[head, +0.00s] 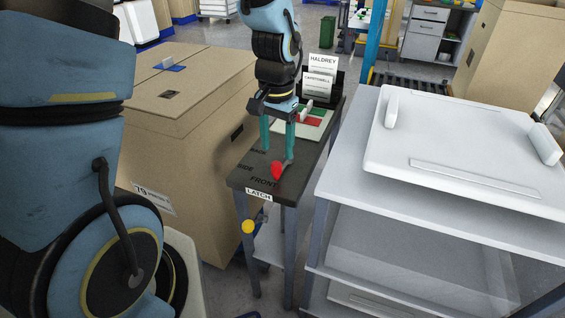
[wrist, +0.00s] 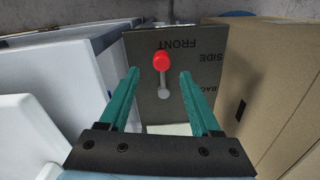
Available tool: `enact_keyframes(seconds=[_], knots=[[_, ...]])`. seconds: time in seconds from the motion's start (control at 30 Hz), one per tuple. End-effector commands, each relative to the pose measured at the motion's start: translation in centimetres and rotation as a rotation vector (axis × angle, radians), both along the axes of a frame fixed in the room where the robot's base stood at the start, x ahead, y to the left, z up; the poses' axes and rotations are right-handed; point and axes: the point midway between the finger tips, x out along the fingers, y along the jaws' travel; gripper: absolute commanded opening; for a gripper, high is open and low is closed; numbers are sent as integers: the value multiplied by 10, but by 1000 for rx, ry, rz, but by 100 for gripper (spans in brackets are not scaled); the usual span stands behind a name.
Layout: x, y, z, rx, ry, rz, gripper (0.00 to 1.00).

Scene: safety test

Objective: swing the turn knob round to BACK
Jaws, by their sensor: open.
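The turn knob, a grey lever with a red end (head: 277,171), sits on a dark tabletop (head: 246,170) and points toward the FRONT label. In the wrist view the red end (wrist: 162,61) lies just below FRONT, with SIDE and BACK to its right. My gripper (head: 278,153) is open, its teal fingers pointing down over the tabletop close to the lever. In the wrist view the fingertips (wrist: 159,74) stand either side of the lever, with gaps; contact is not seen.
A yellow knob (head: 248,227) sticks out below the LATCH label (head: 258,194). Behind my gripper is a red, green and white panel (head: 312,121) with printed cards (head: 321,72). A large cardboard box (head: 190,110) stands close left, a grey cart (head: 345,170) with a white lid close right.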

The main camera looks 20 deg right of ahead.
Motion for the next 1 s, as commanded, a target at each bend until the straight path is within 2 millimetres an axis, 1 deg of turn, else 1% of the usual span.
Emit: enact_keyframes(seconds=[0.03,0.2,0.4,0.57,0.83,1.0], knots=[[-1,1,-10,5,5,0,64],[-1,1,-40,5,4,-1,64],[0,1,-61,2,1,0,64],[0,1,-68,1,1,1,64],[0,1,-69,0,0,1,63],[0,1,-69,0,0,1,44]])
